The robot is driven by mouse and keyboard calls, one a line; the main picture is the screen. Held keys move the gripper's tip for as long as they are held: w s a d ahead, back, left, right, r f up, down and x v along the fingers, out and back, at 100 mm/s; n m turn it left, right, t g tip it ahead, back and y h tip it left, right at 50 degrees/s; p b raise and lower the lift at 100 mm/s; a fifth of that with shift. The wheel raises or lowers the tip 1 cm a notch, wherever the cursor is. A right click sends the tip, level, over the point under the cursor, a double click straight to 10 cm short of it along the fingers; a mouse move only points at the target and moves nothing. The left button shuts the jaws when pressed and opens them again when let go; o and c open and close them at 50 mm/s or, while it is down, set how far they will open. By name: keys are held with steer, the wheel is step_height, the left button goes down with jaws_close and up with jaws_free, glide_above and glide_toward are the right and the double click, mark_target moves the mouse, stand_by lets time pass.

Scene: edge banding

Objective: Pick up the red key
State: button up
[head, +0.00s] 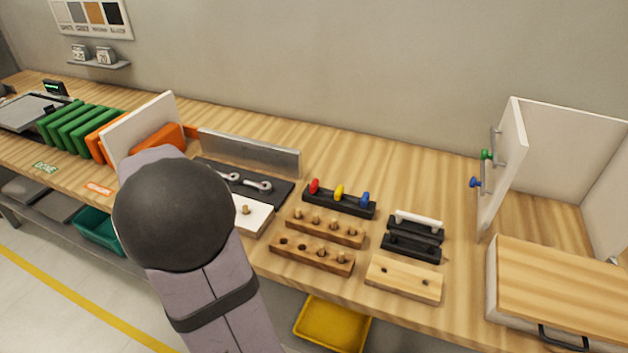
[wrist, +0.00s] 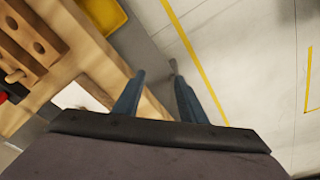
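The red key (head: 314,186) stands at the left end of a black holder (head: 338,208) on the workbench, beside a yellow key (head: 339,192) and a blue key (head: 365,199). In the wrist view a small red patch at the left edge may be the red key, cut off by the frame. My gripper (wrist: 157,72) has its two blue fingers apart with nothing between them. It points past the bench's front edge, over the floor. In the head view my arm hides my gripper.
Two wooden peg blocks (head: 325,228) stand in front of the holder. Black handles (head: 411,247) and a pale drilled board (head: 404,279) lie to the right. A metal upstand (head: 250,152) is behind left. An open cabinet (head: 507,160) is at the right. A yellow bin (head: 332,325) sits below.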

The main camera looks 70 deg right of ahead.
mark_target(313, 183)
steer(key=s+d+r+m, duration=0.1)
steer(key=d+m, duration=0.1)
steer(key=d, duration=0.4)
steer(key=s+d+r+m+h+p, duration=0.1)
steer(key=s+d+r+m, duration=0.1)
steer(key=d, duration=0.5)
steer(key=s+d+r+m+p, duration=0.1)
steer(key=s+d, duration=0.1)
steer(key=d, duration=0.5)
steer(key=shift+s+r+m+h, duration=0.2)
steer(key=shift+r+m+h, duration=0.1)
steer(key=shift+m, duration=0.1)
steer(key=s+d+r+m+g+h+p, duration=0.15)
steer(key=s+d+m, duration=0.25)
steer(key=s+d, duration=0.7)
steer(key=shift+w+d+p+x, duration=0.1)
steer(key=shift+w+p+x, duration=0.15)
steer(key=shift+p+x, duration=0.65)
steer(key=shift+w+d+p+x, duration=0.1)
steer(key=shift+w+p+x, duration=0.3)
steer(key=shift+x, duration=1.05)
steer(key=shift+w+d+p+x, duration=0.15)
steer(key=shift+p+x, duration=0.55)
steer(key=shift+x, duration=0.45)
steer(key=shift+r, duration=0.1)
jaws_close()
